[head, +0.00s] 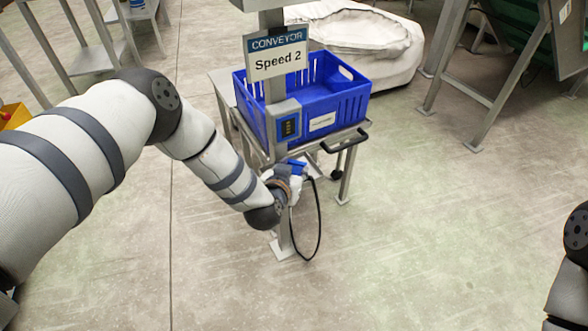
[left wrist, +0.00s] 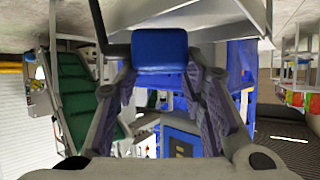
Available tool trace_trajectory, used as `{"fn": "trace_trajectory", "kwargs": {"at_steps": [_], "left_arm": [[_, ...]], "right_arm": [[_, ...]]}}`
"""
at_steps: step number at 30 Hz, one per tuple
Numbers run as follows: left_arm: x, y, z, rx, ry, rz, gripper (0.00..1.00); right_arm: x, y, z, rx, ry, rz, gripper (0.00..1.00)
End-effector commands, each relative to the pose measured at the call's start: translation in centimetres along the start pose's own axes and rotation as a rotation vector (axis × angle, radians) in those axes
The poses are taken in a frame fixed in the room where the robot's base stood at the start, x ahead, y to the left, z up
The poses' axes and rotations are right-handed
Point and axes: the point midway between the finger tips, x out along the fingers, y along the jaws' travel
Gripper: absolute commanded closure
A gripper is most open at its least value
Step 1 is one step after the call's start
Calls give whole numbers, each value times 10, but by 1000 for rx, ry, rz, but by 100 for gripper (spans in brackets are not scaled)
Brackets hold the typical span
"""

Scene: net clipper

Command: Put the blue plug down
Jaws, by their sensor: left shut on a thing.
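The blue plug (head: 298,167) is at my left gripper (head: 292,181), close beside the grey post below the control box (head: 288,126). In the left wrist view, the blue plug (left wrist: 160,50) sits between the tips of my left gripper (left wrist: 160,72), which is shut on it. The plug is held off the floor. A black cable (head: 319,220) hangs in a loop from near the gripper down along the post. My right gripper is out of view; only part of the right arm shows at the right edge.
A blue crate (head: 352,105) stands on a metal cart with a black handle (head: 346,141) behind the gripper. A "CONVEYOR Speed 2" sign (head: 276,54) is on the post. A large white bag (head: 370,45) lies behind. The floor (head: 430,230) to the right is clear.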

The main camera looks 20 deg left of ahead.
Motion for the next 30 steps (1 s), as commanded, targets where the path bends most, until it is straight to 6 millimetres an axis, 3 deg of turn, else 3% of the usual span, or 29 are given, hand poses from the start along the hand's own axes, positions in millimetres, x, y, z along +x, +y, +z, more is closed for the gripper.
{"fn": "trace_trajectory", "kwargs": {"at_steps": [8,9,12,20,23,30], "left_arm": [[2,0,2,1,3,0,92],[2,0,2,1,2,0,60],[1,0,1,0,4,0,42],[1,0,0,0,4,0,42],[-3,0,-9,-1,8,0,42],[-61,1,-13,1,14,3,42]], "right_arm": [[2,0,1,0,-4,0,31],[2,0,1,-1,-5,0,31],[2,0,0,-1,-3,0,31],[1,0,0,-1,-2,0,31],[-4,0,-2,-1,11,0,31],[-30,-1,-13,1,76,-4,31]]}}
